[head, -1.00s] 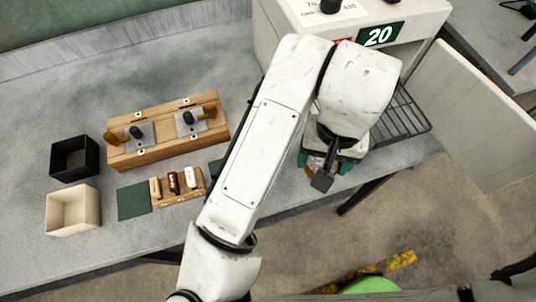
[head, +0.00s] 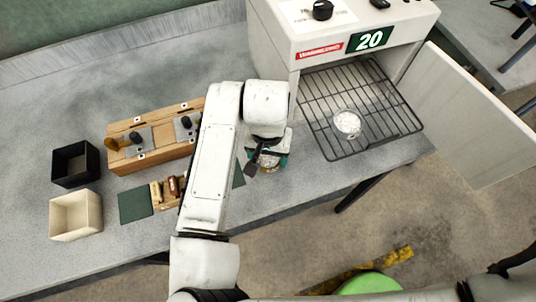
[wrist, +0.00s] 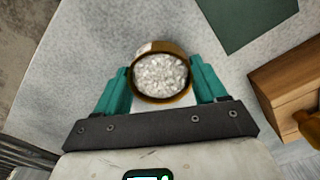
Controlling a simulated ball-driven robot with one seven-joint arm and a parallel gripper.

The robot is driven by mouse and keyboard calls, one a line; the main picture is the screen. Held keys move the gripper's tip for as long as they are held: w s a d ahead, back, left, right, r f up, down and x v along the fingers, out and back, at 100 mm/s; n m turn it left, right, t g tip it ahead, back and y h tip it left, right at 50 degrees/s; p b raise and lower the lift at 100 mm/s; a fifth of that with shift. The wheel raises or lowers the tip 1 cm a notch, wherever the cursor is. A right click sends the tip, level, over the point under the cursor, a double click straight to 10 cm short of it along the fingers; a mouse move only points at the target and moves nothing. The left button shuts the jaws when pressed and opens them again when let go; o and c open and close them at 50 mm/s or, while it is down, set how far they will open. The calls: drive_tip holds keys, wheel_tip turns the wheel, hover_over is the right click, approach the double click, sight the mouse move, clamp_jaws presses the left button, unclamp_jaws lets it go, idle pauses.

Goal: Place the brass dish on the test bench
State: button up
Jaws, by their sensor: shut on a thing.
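The brass dish (wrist: 137,85) is round with a brass-brown rim and is filled with white grains. It sits between the teal fingers of my gripper (wrist: 162,80), which is shut on it. In the head view, my gripper (head: 268,161) is over the front part of the grey test bench (head: 310,182), left of the oven rack. Only a small brownish edge of the dish (head: 270,170) shows there below the fingers. I cannot tell whether the dish touches the bench.
An oven (head: 330,38) stands open at the right, with a clear dish of white grains (head: 347,122) on its wire rack (head: 390,127). Left are a wooden block with handles (head: 125,160), a black box (head: 75,164), a cream box (head: 75,214) and a green mat (head: 135,204).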

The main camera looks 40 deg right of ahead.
sight(268, 161)
drive_tip(key=shift+f, duration=0.55)
drive_tip(key=shift+f, duration=0.15)
drive_tip(key=o, duration=1)
drive_tip(key=shift+o, duration=0.2)
wheel_tip(268, 161, up, 12)
drive_tip(key=shift+b, duration=0.3)
